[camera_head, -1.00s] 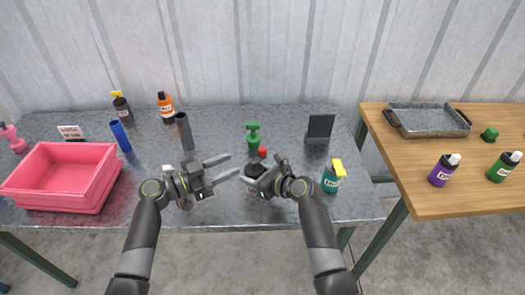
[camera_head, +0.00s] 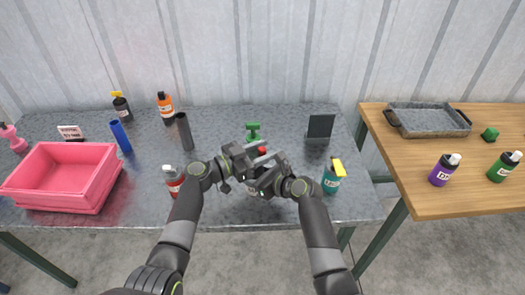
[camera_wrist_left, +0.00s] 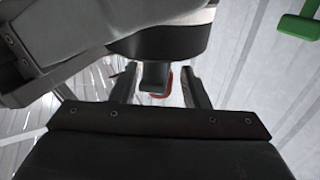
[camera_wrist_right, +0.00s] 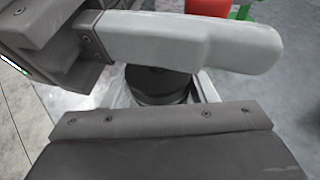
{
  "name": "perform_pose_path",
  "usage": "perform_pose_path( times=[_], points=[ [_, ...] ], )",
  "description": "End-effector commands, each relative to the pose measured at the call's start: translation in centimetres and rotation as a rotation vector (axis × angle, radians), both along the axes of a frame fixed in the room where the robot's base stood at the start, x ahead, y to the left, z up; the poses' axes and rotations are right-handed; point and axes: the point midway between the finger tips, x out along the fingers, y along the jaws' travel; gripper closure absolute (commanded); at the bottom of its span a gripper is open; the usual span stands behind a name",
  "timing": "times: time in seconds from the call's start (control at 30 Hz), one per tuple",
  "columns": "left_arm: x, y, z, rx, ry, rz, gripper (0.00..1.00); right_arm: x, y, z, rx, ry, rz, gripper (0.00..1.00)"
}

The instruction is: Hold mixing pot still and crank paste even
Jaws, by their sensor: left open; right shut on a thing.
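The mixing pot is mostly hidden by my grippers in the head view. Its dark round body (camera_wrist_right: 155,84) shows below a finger in the right wrist view. A red knob (camera_head: 263,150) shows between the grippers, and a bit of red also shows between the fingers in the left wrist view (camera_wrist_left: 162,86). My left gripper (camera_head: 258,155) is open over the pot, with its fingers on either side of a small grey part (camera_wrist_left: 154,75) and the red piece. My right gripper (camera_head: 267,172) is shut on the pot from the right. Paste is not visible.
A red-labelled bottle (camera_head: 173,181) stands left of my left forearm, and a teal bottle (camera_head: 332,178) right of my right gripper. A green pump-topped thing (camera_head: 253,131) stands behind. A pink crate (camera_head: 62,192) is at left, a dark upright panel (camera_head: 319,128) at right.

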Motion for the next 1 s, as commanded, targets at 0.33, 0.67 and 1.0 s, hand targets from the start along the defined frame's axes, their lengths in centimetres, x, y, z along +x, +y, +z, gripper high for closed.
perform_pose_path(
  times=[0.33, 0.67, 1.0],
  points=[
    [-0.03, 0.03, -0.02, 0.0, 0.001, 0.0, 0.93, -0.02, 0.01, -0.03, 0.0, 0.001, 0.0, 0.74],
    [-0.04, 0.04, -0.03, 0.001, 0.001, -0.003, 1.0, -0.01, 0.0, -0.04, 0.0, 0.001, 0.0, 0.74],
    [-0.08, -0.02, -0.08, 0.002, 0.001, -0.017, 1.0, -0.02, 0.0, -0.04, 0.0, 0.001, 0.0, 0.74]
  ],
)
